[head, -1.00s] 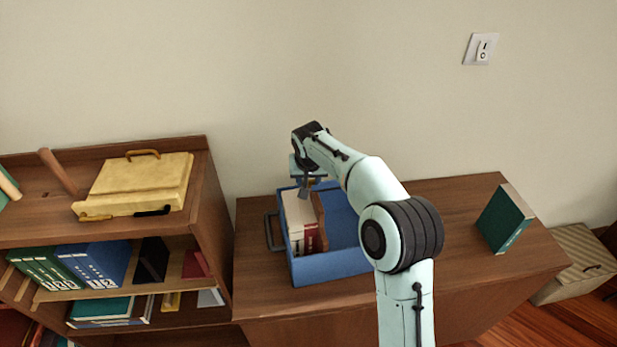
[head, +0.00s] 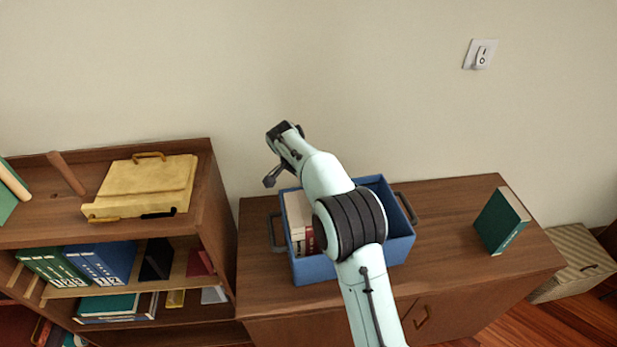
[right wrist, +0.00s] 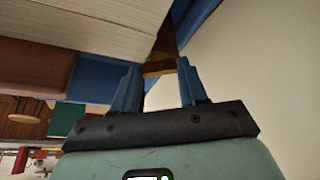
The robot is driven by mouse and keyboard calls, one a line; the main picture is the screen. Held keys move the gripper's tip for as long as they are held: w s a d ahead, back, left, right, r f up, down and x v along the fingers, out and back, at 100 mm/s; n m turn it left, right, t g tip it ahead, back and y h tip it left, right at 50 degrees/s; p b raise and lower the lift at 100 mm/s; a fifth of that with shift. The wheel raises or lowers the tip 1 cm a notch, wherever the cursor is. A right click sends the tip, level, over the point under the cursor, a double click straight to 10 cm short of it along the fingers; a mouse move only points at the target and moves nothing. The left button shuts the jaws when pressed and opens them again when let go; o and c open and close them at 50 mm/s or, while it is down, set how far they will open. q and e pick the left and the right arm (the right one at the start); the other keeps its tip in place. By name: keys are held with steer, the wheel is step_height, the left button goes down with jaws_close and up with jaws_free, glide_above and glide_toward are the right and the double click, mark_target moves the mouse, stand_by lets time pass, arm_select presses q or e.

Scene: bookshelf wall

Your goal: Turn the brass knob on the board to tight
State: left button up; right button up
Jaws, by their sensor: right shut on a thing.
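In the right wrist view, the two blue fingers of my right gripper (right wrist: 158,72) are a little apart and shut on a small brass-coloured piece, the brass knob (right wrist: 159,67). The brown wooden board (right wrist: 166,42) shows just beyond it. I cannot read any mark or the knob's angle. My left gripper is in neither view.
Pale and red books (head: 298,217) stand in the left part of the crate. The crate sits on a brown cabinet (head: 455,210), with a green book (head: 502,220) upright at right. A yellow case (head: 145,185) lies on the left shelf. A wall switch (head: 480,55) is up right.

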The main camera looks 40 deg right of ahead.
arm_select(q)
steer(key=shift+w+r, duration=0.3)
arm_select(e)
steer(key=shift+m, duration=0.5)
steer(key=o, duration=1.1)
steer(key=shift+c, duration=0.2)
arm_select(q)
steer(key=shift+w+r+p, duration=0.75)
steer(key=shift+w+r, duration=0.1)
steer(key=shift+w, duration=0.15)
arm_select(e)
steer(key=w+v, duration=0.1)
steer(key=v, duration=1.2)
steer(key=shift+s+a+r, duration=0.15)
steer(key=shift+s+r, duration=0.05)
steer(key=shift+s, duration=0.05)
